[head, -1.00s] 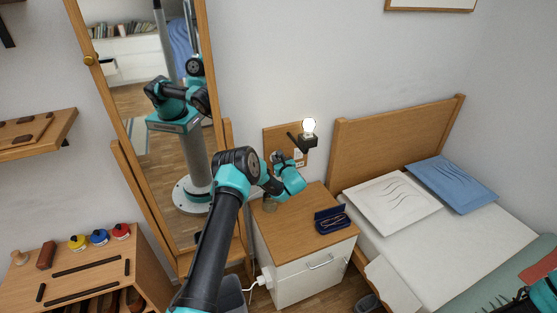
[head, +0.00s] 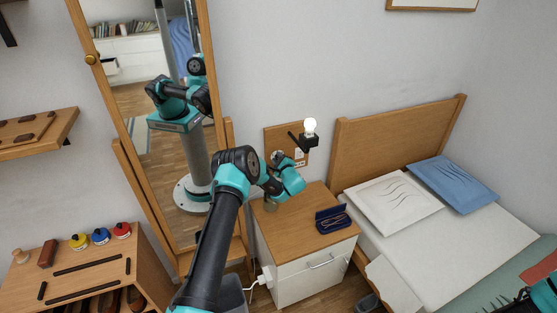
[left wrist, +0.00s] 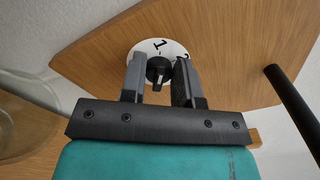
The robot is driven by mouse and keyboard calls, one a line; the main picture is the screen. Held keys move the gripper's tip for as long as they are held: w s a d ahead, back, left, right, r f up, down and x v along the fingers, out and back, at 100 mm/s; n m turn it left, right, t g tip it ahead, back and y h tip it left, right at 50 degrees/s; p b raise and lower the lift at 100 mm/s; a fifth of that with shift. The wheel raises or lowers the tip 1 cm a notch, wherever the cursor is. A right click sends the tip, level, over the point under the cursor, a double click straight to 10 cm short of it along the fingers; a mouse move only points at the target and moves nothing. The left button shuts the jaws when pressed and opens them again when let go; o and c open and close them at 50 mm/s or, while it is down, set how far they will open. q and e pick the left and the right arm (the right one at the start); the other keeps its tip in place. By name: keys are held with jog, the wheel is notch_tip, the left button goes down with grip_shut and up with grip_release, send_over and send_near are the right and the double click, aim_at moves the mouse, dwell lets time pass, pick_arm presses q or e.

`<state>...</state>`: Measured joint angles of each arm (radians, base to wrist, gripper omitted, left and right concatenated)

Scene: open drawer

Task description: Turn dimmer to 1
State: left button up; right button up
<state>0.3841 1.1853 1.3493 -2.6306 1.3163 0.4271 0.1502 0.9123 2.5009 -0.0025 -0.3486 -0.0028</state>
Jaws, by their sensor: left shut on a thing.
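The dimmer is a black knob (left wrist: 158,72) on a white round dial (left wrist: 178,48), set in a wooden wall panel (left wrist: 235,75). A "1" shows on the dial just above the knob, and another mark is partly covered by the right finger. My left gripper (left wrist: 159,66) is shut on the knob, one finger on each side. In the head view my left gripper (head: 277,157) is at the wall panel (head: 271,135), and the wrist hides most of the dial. The lamp bulb (head: 310,126) on the panel is white. My right gripper is not clearly visible.
Below the panel stands a nightstand (head: 300,226) with an open blue case (head: 332,218) and a glass (head: 270,205) near the wrist. A tall mirror (head: 150,110) stands to the left and a bed (head: 450,240) to the right.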

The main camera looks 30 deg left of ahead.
pick_arm(q)
jog(key=shift+n, duration=0.6)
jog(key=o, duration=0.8)
jog(key=shift+s, duration=0.1)
jog(key=v, duration=1.7)
jog(key=shift+s+d, duration=0.1)
jog(key=shift+d, duration=0.1)
jog(key=shift+f, duration=0.1)
